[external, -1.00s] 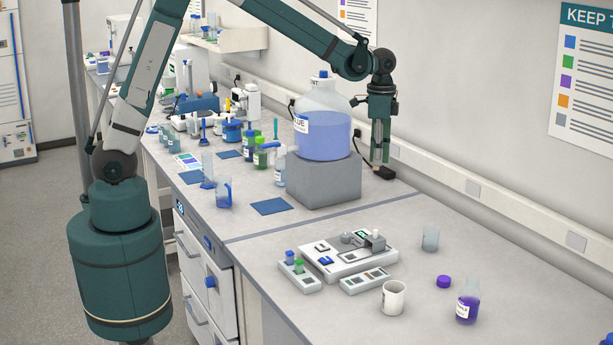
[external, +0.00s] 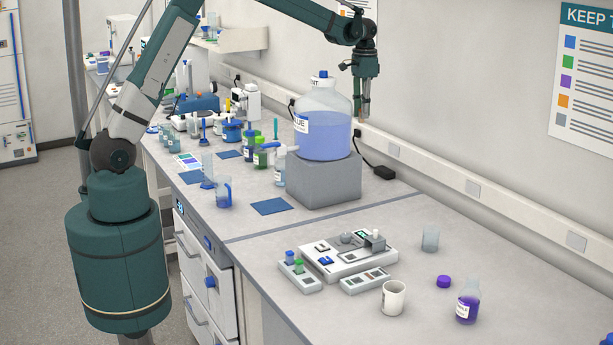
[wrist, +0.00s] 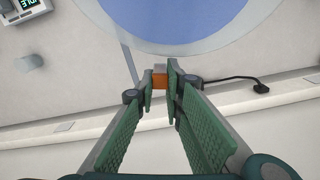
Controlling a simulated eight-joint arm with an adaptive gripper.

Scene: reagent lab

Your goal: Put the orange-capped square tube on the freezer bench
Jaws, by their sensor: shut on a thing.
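My gripper (external: 365,112) hangs pointing down behind and to the right of the big blue-filled carboy (external: 324,135), raised well above the bench top. In the wrist view my gripper (wrist: 160,80) is shut on the orange-capped square tube (wrist: 159,80). Its orange cap shows between the fingertips, with a pale bit just beyond it. The rest of the tube is hidden, and in the external view I cannot make it out. I cannot tell which surface is the freezer bench.
The carboy stands on a grey block (external: 324,180), close to my gripper. A black adapter (external: 384,173) with a cable lies by the wall rail. A tube station (external: 348,258), mug (external: 393,298) and purple bottle (external: 467,302) stand on the near bench. Several bottles crowd the far bench.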

